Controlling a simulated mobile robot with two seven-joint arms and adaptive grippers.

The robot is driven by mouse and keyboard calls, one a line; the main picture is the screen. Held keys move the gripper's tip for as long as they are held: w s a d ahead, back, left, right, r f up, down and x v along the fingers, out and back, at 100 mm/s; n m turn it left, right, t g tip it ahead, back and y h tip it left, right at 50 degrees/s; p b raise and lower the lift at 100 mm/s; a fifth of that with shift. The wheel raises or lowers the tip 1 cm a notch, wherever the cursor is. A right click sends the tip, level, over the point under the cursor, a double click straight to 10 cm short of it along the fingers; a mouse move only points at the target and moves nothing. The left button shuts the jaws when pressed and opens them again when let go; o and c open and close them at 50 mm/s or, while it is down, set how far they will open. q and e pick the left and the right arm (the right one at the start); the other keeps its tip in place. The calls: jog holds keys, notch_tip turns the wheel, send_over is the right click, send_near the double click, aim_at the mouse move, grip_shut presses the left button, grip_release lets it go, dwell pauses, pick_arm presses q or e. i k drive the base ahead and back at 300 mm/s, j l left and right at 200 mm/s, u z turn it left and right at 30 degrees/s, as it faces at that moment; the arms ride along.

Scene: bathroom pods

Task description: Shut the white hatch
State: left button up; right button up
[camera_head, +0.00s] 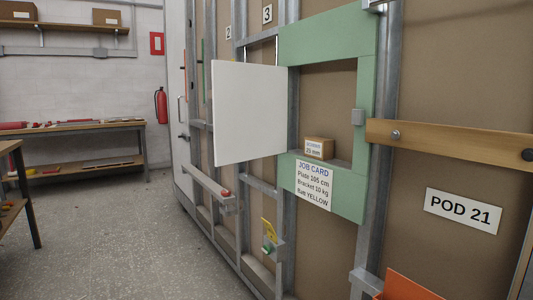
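The white hatch (249,114) is a flat white panel standing open. It is hinged at the left side of a green frame (365,100) and swings out to the left, away from the opening. The opening (331,105) in the frame is uncovered. A small cardboard box (319,148) with a white label sits at the bottom of the opening. Neither of my grippers shows in this view.
A job card (314,185) hangs below the opening. A wooden rail (450,141) crosses the wall at right, above a POD 21 sign (462,211). A metal bar with a red tip (205,187) juts out below the hatch. The floor (110,240) at left is clear; a workbench (75,129) stands behind.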

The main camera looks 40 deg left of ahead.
aim_at(250, 102)
jog(key=i+j+z, duration=0.1)
jog(key=j, duration=0.55)
jog(key=i+j, duration=0.2)
jog(key=j, duration=0.45)
jog(key=i+j+z, duration=0.15)
jog(key=j, duration=0.5)
jog(key=i+j, duration=0.15)
jog(key=j, duration=0.5)
jog(key=i+j+z, duration=0.15)
jog(key=j, duration=1.15)
jog(key=i+z, duration=0.05)
